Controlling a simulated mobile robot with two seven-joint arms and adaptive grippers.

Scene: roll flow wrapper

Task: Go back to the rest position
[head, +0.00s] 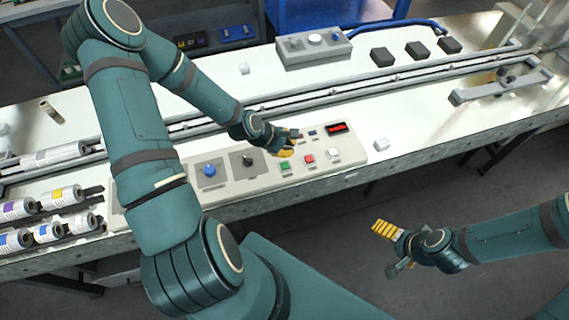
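My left gripper (284,144) is at the control panel (239,184), over its upper middle part, close to the small dark buttons and the red display (337,128). Its yellow fingers show, but whether they are open or shut is too small to tell. Whether it touches the panel cannot be told. My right gripper (387,231) hangs over the floor in front of the table at the lower right, clear of everything. Its yellow fingers appear together, seen from the side, with nothing visible in them.
The panel carries a blue knob (209,170), a black knob (248,160), and green (285,168), red (309,159) and white (333,154) buttons. Labelled rolls (48,231) lie at the left. Rails (392,77) run behind. A grey box (313,46) and black blocks (417,49) stand farther back.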

